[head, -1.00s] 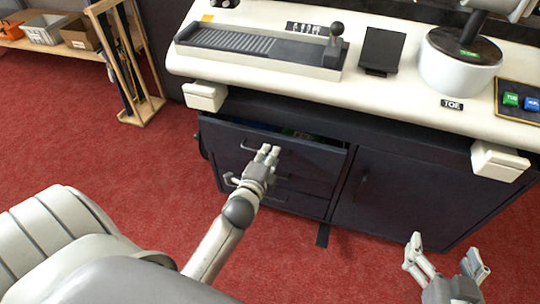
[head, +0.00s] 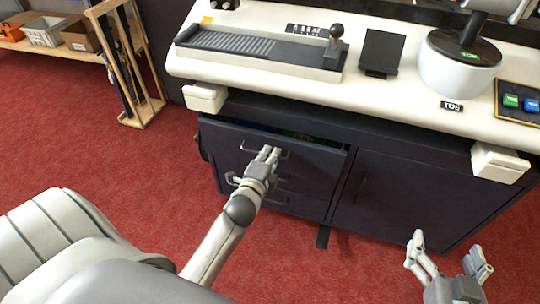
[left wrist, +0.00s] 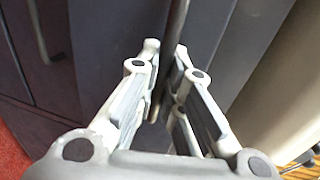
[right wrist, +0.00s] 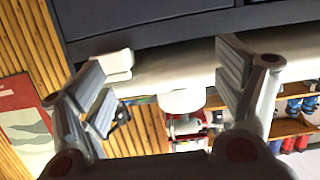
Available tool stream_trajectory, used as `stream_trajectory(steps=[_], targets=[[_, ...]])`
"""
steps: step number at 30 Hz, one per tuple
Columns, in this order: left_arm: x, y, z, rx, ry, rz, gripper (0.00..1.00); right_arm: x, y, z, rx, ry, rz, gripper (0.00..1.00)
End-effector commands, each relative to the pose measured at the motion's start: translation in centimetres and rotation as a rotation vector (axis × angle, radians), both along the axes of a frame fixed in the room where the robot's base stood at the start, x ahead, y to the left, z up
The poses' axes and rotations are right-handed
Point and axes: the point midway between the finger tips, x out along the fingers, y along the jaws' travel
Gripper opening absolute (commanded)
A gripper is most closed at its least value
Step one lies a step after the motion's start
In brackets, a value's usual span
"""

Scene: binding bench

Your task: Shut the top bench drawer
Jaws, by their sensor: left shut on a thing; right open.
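The top bench drawer (head: 318,168) is the dark upper drawer at the left of the bench cabinet. It stands slightly open, with a narrow dark gap along its top edge and a little of its inside showing. My left gripper (head: 268,153) is shut on the drawer's bar handle (head: 246,148) at the drawer front. In the left wrist view the fingers (left wrist: 164,85) close around the bar, which is partly hidden between them. My right gripper (head: 447,256) is open and empty, low in front of the right cabinet door. It also shows open in the right wrist view (right wrist: 165,92).
Lower drawers with handles (head: 232,180) sit under the top drawer. A cabinet door (head: 395,195) is to the right. The cream bench top (head: 400,95) overhangs the drawer, with a white block (head: 205,97) at its left corner. Red carpet (head: 120,165) is open floor at left.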

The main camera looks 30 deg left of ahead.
Motion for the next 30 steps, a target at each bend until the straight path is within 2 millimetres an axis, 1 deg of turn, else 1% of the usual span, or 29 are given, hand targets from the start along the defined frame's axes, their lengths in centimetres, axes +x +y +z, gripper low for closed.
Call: stream_trajectory(steps=[2, 6, 10, 13, 20, 21, 23, 30], targets=[[0.9, 0.2, 0.0, 0.001, 0.000, -0.001, 0.00, -0.1, 0.0, -0.1, -0.003, 0.013, 0.000, 0.87], [2.8, 0.6, 0.0, 0.001, 0.000, -0.001, 0.00, -0.7, -0.4, -1.5, -0.020, 0.085, -0.005, 0.87], [3.9, 0.9, 0.0, 0.001, 0.001, 0.000, 0.00, -1.1, -0.6, -2.1, -0.028, 0.119, -0.007, 0.87], [4.3, 1.1, -0.1, 0.000, 0.002, 0.001, 0.00, -1.1, -0.6, -2.3, -0.030, 0.126, -0.008, 0.87], [4.3, 1.1, 0.1, 0.000, -0.001, 0.001, 0.00, -1.1, -0.6, -2.3, -0.030, 0.126, -0.008, 0.87], [4.3, 1.1, 0.1, 0.001, -0.001, 0.002, 0.11, -1.1, -0.6, -2.3, -0.030, 0.125, -0.008, 0.87], [4.3, 1.1, 0.1, 0.001, -0.002, 0.002, 0.18, -1.1, -0.6, -2.3, -0.030, 0.125, -0.008, 0.87], [4.3, 1.1, 0.1, 0.001, -0.002, 0.001, 0.18, -1.1, -0.6, -2.2, -0.030, 0.125, -0.008, 0.87]])
